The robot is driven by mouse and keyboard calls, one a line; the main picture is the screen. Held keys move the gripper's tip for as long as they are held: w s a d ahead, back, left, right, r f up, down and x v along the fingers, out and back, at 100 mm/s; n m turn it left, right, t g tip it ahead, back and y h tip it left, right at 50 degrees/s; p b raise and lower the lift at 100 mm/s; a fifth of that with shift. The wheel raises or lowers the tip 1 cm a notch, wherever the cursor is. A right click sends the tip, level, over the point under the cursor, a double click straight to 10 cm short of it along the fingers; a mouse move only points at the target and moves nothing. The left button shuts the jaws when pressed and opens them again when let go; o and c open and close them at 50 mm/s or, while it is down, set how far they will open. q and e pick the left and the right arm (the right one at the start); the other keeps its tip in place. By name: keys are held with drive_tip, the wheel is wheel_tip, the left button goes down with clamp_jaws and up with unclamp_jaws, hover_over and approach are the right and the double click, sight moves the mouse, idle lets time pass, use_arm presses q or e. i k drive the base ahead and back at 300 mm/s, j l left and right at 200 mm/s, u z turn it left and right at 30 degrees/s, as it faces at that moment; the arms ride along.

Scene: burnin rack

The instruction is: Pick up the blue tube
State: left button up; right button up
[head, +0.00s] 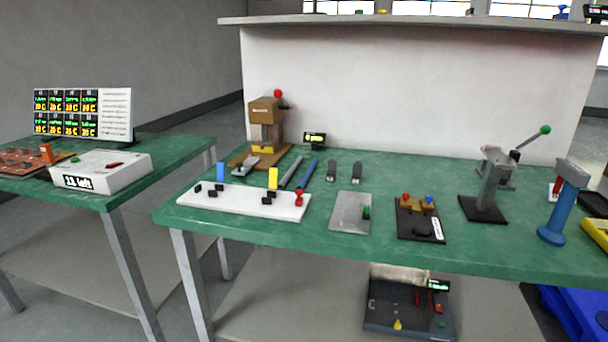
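A slim blue tube (307,173) lies on the green table (335,255), slanting away from me, behind the right part of a white board. A grey rod (291,172) lies beside it on the left, nearly parallel. Neither of my grippers shows in the head view.
The white board (240,203) carries small black, blue, yellow and red pieces. A brown press (266,125) stands behind; two dark clips (345,172) lie right of the tube.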

sight(305, 177)
drive_tip(key=i+l+u, duration=1.4)
drive_tip(key=l, duration=0.15)
drive_tip(key=i+l+u, duration=0.1)
drive_tip(key=l+u, duration=0.25)
drive_tip(key=l, duration=0.2)
